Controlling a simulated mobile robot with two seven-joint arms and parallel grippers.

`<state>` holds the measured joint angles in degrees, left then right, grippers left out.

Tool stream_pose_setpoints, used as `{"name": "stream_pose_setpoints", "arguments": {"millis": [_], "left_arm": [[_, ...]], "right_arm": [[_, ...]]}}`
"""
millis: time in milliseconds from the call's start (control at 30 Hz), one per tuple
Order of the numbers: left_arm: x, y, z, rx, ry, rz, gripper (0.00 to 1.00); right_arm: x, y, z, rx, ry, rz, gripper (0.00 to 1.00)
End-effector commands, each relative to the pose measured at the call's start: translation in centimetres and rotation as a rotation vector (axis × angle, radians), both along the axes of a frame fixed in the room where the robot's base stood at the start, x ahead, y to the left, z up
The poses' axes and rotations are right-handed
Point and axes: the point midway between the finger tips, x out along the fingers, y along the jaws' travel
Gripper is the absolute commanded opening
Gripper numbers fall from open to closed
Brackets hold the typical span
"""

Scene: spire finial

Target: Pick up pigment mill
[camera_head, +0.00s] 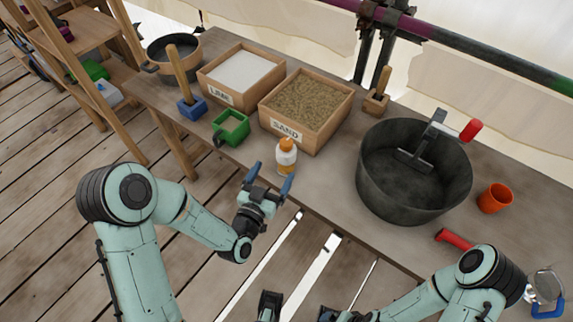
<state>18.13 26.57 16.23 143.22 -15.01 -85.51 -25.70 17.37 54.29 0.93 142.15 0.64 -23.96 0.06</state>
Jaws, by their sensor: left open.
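A small upright bottle-shaped thing with a white body and an orange top and base, which looks like the pigment mill (286,157), stands on the workbench near its front edge, in front of the sand box. My left gripper (270,180) is open, its two blue-tipped fingers spread just in front and to the left of the mill. I see nothing between the fingers. My right arm comes in at the bottom right; its gripper end is low at the bottom edge, partly cut off, and its jaws are not clear.
The workbench (322,184) holds a lime box (221,94), a sand box (325,126), a green scoop (231,127), a blue-based brush (192,107), a large black bucket (414,196), an orange cup (494,198) and a red-handled tool (455,239). A scaffold pole (480,50) crosses behind.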

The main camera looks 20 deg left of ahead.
Motion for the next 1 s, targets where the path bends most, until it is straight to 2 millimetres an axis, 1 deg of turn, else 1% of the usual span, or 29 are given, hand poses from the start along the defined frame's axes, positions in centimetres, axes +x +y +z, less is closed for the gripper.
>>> {"name": "stream_pose_setpoints", "arguments": {"millis": [33, 133, 200, 433, 600, 700, 800, 1000], "left_arm": [[1.3, -0.2, 0.3, -0.002, -0.002, 0.000, 0.91], [3.0, -0.5, 0.3, -0.002, -0.002, -0.001, 0.91], [3.9, -0.6, 0.3, -0.002, -0.002, 0.000, 0.91], [5.4, -0.9, 0.2, -0.003, 0.001, -0.001, 0.91], [7.9, -1.7, -0.1, -0.003, -0.001, 0.000, 0.91], [9.1, -1.8, 0.0, -0.002, -0.001, 0.000, 0.91], [9.7, -1.9, -0.1, -0.002, 0.001, -0.001, 0.91], [9.8, -1.9, -0.1, -0.002, 0.001, -0.001, 0.91]], "right_arm": [[-0.1, 0.0, 0.5, 0.001, 0.002, 0.002, 0.95], [-0.1, 0.0, 0.8, 0.002, 0.004, 0.002, 0.95], [-0.2, 0.0, 0.8, 0.002, 0.006, 0.003, 0.95], [-0.2, 0.0, 0.9, 0.002, 0.010, 0.003, 0.95], [-0.4, 0.0, 1.2, 0.003, 0.013, 0.004, 0.95], [-0.4, 0.0, 1.2, 0.003, 0.015, 0.004, 0.95], [-0.4, 0.0, 1.3, 0.003, 0.016, 0.004, 0.95], [-0.4, 0.0, 1.2, 0.003, 0.016, 0.004, 0.95]]}}
